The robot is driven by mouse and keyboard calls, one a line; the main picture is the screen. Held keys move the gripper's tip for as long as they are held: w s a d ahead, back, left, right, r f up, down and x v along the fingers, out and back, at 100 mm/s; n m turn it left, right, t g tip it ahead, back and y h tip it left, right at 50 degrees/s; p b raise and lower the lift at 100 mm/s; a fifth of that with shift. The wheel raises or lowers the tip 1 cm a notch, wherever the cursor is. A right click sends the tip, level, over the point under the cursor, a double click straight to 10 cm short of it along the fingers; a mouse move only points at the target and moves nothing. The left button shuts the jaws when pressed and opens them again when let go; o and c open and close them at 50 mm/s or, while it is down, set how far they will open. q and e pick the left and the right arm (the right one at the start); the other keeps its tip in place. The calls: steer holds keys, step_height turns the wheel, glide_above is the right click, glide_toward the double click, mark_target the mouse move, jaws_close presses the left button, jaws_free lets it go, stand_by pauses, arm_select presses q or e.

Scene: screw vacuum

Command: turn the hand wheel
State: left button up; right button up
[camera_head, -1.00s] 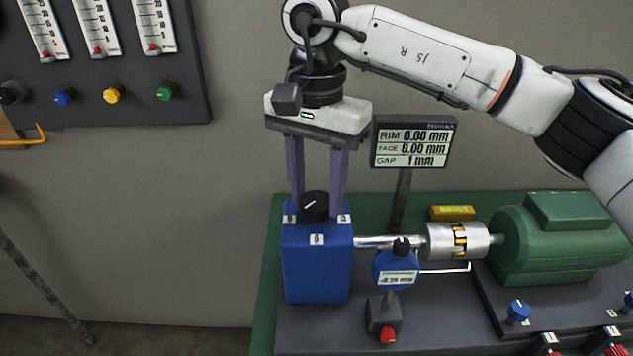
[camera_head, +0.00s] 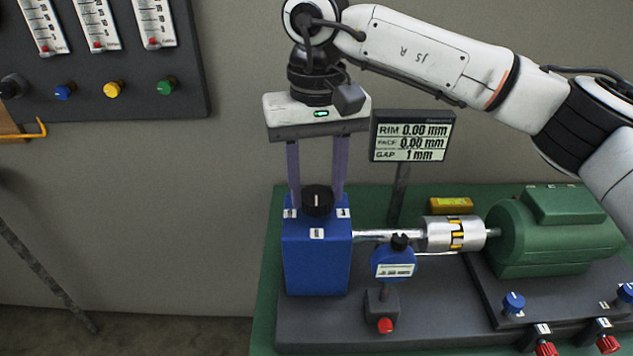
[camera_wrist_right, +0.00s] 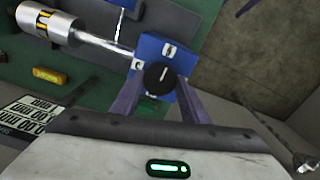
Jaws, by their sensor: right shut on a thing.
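The black hand wheel (camera_head: 318,201) is a round knob with a white pointer line, on top of a blue block (camera_head: 316,265) with small numbered labels. In the right wrist view the hand wheel (camera_wrist_right: 159,78) also shows, on the blue block's top face. My right gripper (camera_head: 317,195) points straight down, its two purple fingers on either side of the hand wheel, shut on it. The pointer line now points towards the front label or straight away from it; I cannot tell which. My left gripper is not in view.
A shaft (camera_head: 385,236) runs right from the block to a silver coupling (camera_head: 455,233) and a green motor (camera_head: 550,230). A blue dial gauge (camera_head: 394,262) stands in front. A display (camera_head: 411,142) reads RIM 0.00, FACE 0.00, GAP 1 mm. A dark wall panel (camera_head: 120,60) hangs at left.

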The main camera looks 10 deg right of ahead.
mark_target(316, 195)
stand_by(0.3)
steer(key=o, duration=1.1)
steer(key=shift+r, duration=0.1)
step_height(316, 195, up, 10)
steer(key=shift+r, duration=0.1)
